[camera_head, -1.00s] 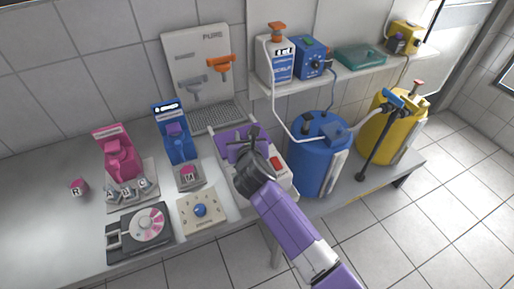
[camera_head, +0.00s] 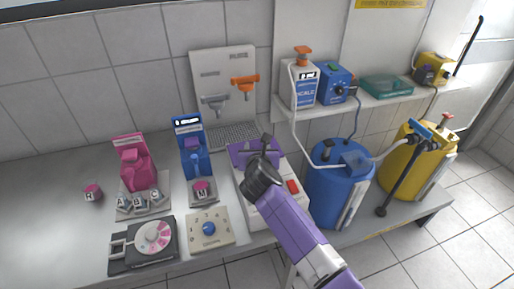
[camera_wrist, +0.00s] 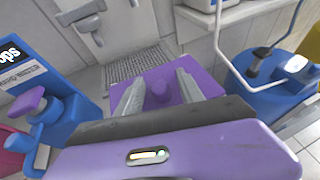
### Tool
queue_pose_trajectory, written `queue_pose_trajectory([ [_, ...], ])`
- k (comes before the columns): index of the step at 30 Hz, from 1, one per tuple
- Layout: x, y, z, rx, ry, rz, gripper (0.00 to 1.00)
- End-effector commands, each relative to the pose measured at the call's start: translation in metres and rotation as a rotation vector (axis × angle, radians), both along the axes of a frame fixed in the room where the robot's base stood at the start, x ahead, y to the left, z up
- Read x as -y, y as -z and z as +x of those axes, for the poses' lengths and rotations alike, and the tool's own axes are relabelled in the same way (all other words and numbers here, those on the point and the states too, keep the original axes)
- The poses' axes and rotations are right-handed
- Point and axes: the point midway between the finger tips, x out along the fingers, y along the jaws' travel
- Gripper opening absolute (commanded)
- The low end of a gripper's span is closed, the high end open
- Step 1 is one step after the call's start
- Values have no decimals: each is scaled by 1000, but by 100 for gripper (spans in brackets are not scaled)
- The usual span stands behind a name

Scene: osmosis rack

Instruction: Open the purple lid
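The purple lid (camera_head: 240,154) sits on top of a white device (camera_head: 283,208) with a red button, right of the blue dispenser. In the wrist view, the lid (camera_wrist: 207,82) is a flat purple panel with a round purple knob (camera_wrist: 159,91). My gripper (camera_head: 266,146) is over the lid, reaching in from the front right. In the wrist view, its two grey fingers (camera_wrist: 156,87) are spread apart, with the knob between them in the picture. I cannot tell whether they touch it. My gripper hides part of the lid in the head view.
A blue dispenser (camera_head: 189,138) and a pink one (camera_head: 137,163) stand to the left. A blue tank (camera_head: 334,190) with a white hose stands close on the right. A shelf (camera_head: 376,107) with bottles and boxes hangs above. A drying rack (camera_head: 222,75) stands behind.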

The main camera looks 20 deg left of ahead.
Motion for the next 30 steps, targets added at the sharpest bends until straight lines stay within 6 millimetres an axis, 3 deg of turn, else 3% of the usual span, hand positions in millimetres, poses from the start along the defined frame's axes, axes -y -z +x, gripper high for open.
queue_pose_trajectory([
  [11, 2, -4, -7, 2, -1, 1, 45],
  [30, 23, -29, -65, 1, 0, 1, 45],
])
